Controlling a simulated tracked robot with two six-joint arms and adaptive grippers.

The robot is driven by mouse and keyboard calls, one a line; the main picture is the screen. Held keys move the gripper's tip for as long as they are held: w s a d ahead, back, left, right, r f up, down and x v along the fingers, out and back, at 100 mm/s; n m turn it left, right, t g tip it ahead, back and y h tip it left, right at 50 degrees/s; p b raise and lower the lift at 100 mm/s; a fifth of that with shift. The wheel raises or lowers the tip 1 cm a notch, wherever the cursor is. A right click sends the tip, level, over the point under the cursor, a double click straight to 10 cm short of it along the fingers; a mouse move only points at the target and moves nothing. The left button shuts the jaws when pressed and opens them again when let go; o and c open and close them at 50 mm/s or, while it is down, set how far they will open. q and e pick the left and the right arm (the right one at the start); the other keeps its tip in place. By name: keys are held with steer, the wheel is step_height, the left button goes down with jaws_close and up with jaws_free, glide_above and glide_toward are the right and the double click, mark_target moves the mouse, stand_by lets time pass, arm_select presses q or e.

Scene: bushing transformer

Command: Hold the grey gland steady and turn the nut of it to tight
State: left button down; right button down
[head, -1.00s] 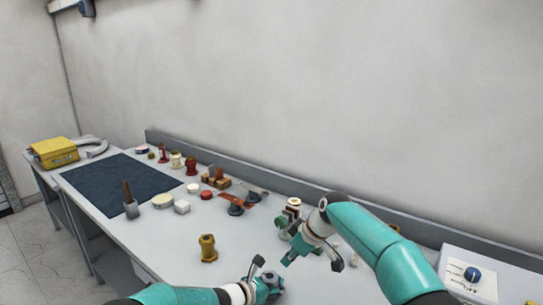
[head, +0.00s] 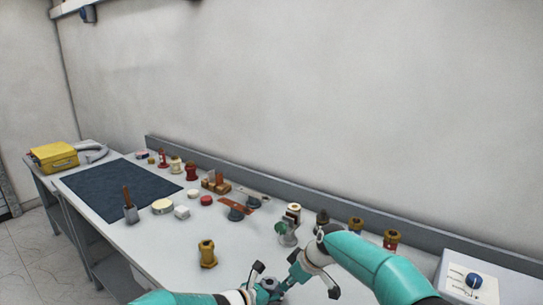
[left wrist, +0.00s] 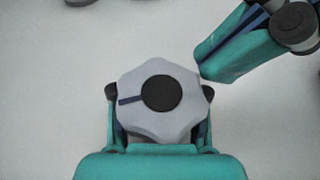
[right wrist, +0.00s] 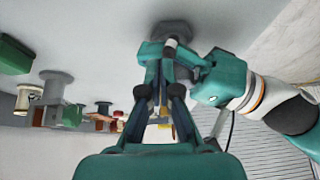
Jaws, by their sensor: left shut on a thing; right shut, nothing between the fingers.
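The grey gland shows from above in the left wrist view as a pale grey six-sided nut (left wrist: 185,112) with a dark round centre and a dark blue line on its left side. My left gripper (head: 268,285) is shut on the gland near the bench's front edge, a finger on either side. My right gripper (head: 294,270) is shut and empty, close beside the left gripper. In the left wrist view its teal finger (left wrist: 222,55) reaches to the nut's upper right; I cannot tell whether they touch. In the right wrist view its shut fingers (right wrist: 160,95) partly hide the left gripper.
A yellow-brown fitting (head: 207,254) stands on the bench to the left of my grippers. A grey-green clamp-like part (head: 287,232) stands behind them. Several small parts line the back of the bench. A dark mat (head: 120,188) lies at left; a white box with a blue knob (head: 473,281) is at right.

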mark_target(276, 290)
arm_select(q)
steer(key=shift+s+d, duration=0.15)
steer(key=shift+d, duration=0.15)
arm_select(e)
steer(key=shift+w+a+r, duration=0.1)
steer(key=shift+w+a, duration=0.05)
steer(key=shift+a, duration=0.7)
steer(key=shift+s, duration=0.35)
stand_by(0.3)
arm_select(q)
steer(key=shift+f, duration=0.1)
arm_select(e)
steer(key=shift+s+a, duration=0.15)
steer(key=shift+s, duration=0.1)
steer(key=shift+s+a, duration=0.4)
steer(key=shift+s, duration=0.1)
steer(key=shift+s+a, duration=0.1)
steer(key=shift+a, duration=0.1)
arm_select(q)
steer(key=shift+s, duration=0.1)
arm_select(e)
steer(key=shift+s+d, duration=0.1)
steer(key=shift+s, duration=0.05)
steer(key=shift+s+d, duration=0.15)
